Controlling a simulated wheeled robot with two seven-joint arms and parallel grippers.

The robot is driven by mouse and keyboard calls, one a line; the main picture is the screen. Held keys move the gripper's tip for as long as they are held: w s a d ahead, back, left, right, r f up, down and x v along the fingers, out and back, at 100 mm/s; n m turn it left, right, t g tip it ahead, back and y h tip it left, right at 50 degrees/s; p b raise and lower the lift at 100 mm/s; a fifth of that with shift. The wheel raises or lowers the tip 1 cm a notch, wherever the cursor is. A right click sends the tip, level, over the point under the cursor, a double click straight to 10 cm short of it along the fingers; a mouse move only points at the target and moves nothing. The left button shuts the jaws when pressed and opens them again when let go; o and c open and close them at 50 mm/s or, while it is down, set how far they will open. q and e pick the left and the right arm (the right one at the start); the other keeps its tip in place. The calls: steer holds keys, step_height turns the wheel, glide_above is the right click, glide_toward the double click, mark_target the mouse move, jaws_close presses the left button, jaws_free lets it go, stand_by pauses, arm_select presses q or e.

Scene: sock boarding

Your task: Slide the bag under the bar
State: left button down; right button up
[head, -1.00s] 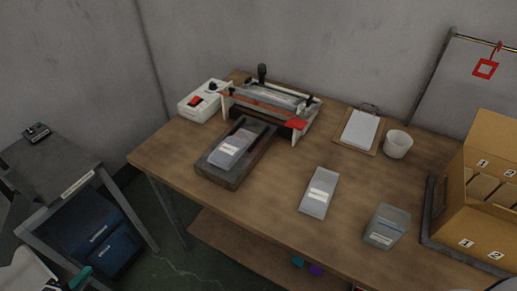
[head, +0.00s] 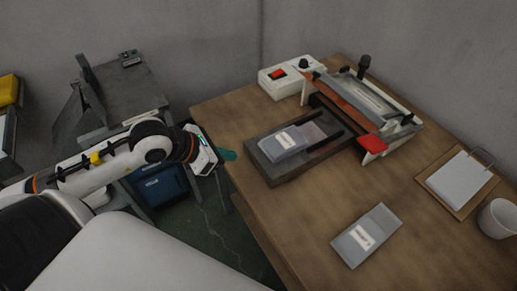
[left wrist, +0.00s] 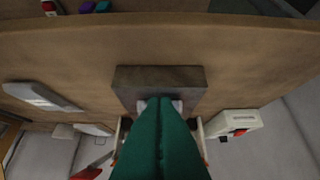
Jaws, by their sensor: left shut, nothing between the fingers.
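The bag (head: 288,140), a grey translucent pouch with a white label, lies flat on a dark grey tray (head: 283,173) near the table's left edge. The sealer (head: 372,104) stands just behind and to the right of the tray; its bar (head: 370,92) runs across it. The bag lies in front of the bar, apart from it. My left gripper (head: 228,155), with green fingers, is shut and empty, left of the tray by the table edge. In the left wrist view its fingers (left wrist: 160,135) point towards the tray (left wrist: 140,77) and hide most of the bag. My right gripper is out of view.
A second grey pouch (head: 366,236) lies on the table in front. A white control box (head: 291,78) with a red switch stands behind the tray. A clipboard (head: 458,183) and white cup (head: 498,219) are at the right. A side table (head: 127,88) stands left.

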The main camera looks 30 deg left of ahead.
mark_target(265, 153)
arm_select(q)
steer(key=x, duration=0.5)
steer(key=shift+w+d+p, duration=0.1)
steer(key=shift+p, duration=0.2)
steer(key=shift+w+d+f+p, duration=0.1)
steer(key=shift+w+d+p, duration=0.4)
steer(key=shift+w, duration=0.45)
steer(key=shift+w+d+f+p, duration=0.1)
steer(key=shift+w+d+p, duration=0.15)
steer(key=shift+w+d, duration=0.55)
steer(key=shift+w+a, duration=0.1)
steer(key=shift+a, duration=0.1)
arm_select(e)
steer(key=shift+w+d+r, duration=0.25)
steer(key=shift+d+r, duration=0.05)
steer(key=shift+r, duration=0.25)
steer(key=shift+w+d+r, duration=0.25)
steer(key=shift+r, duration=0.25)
